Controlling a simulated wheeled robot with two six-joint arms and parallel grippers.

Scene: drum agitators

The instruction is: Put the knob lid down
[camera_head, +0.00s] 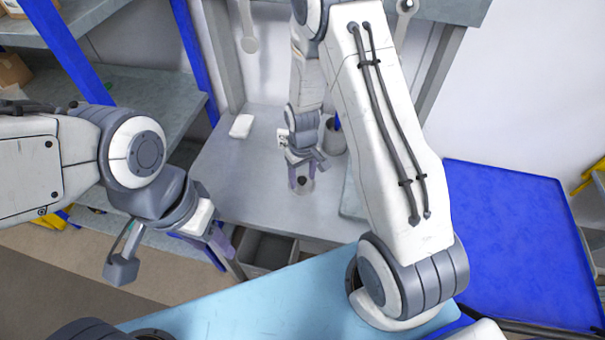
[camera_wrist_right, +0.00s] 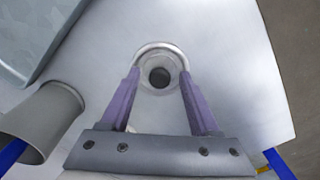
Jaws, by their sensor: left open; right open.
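The knob lid (camera_head: 302,187) is a small pale round disc with a dark knob, on the grey table under my right gripper. In the right wrist view the lid (camera_wrist_right: 160,56) shows as a pale ring around a dark round knob. My right gripper (camera_head: 304,172) is open, its purple fingers (camera_wrist_right: 158,74) reaching to either side of the knob. I cannot tell whether they touch the lid. My left gripper (camera_head: 218,247) is open and empty, off the table's near left edge.
A grey cup (camera_head: 334,138) stands beside my right gripper, and also shows in the right wrist view (camera_wrist_right: 46,118). A grey tray (camera_wrist_right: 38,38) lies beyond it. A small white object (camera_head: 241,126) lies at the table's back left. The table left of the lid is clear.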

